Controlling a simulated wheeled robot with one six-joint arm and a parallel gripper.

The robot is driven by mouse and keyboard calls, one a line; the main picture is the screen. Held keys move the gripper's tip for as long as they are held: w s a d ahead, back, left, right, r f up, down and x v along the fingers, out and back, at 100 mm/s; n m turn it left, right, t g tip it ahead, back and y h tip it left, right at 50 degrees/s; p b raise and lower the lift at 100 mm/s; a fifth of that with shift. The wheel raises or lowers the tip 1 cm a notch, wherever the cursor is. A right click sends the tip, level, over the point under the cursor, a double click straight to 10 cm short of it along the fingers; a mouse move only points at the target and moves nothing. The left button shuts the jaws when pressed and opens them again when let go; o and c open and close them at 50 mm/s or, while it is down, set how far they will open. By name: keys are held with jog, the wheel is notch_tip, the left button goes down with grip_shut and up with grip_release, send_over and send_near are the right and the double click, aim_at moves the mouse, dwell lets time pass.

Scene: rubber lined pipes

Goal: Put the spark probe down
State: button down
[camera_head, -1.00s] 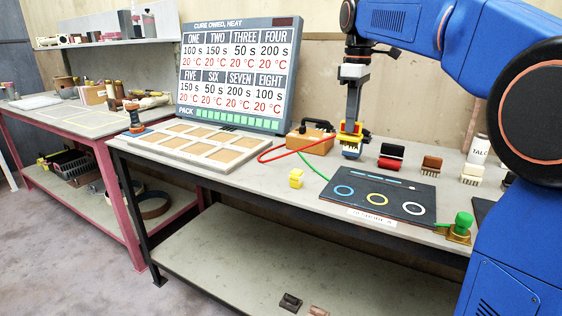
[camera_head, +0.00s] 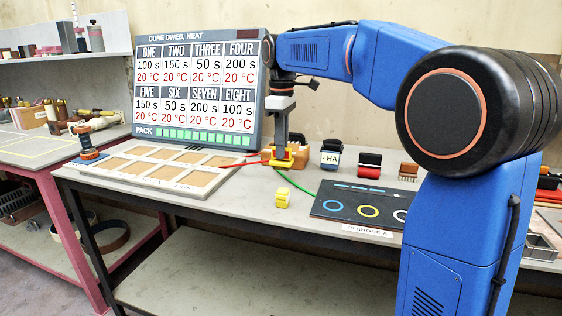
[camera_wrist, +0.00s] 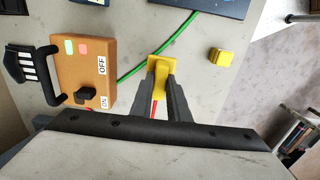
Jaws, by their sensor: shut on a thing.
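The yellow spark probe (camera_wrist: 160,66) is between my gripper's fingers (camera_wrist: 166,88) in the wrist view, with a red lead running from it. In the head view my gripper (camera_head: 281,146) points down and the yellow probe (camera_head: 281,162) shows at its tip, just in front of the orange box. The gripper is shut on the probe. Whether the probe touches the table is hard to tell. The orange box (camera_wrist: 85,72) has a black handle, a switch and ON and OFF labels; in the head view (camera_head: 300,153) it is partly hidden behind my gripper.
A small yellow block (camera_head: 282,197) stands on the bench in front. A black board with rings (camera_head: 350,203) lies to the right. A green lead (camera_head: 298,184) runs to it. A compartment tray (camera_head: 165,168) lies left. A block marked HA (camera_head: 330,157) and a red roller (camera_head: 368,166) stand right.

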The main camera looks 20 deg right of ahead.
jog(key=shift+f, duration=2.05)
jog(key=shift+f, duration=0.1)
jog(key=c, duration=1.7)
grip_release()
notch_tip(320, 180, up, 12)
jog(key=shift+r, duration=0.15)
jog(key=shift+s, duration=0.1)
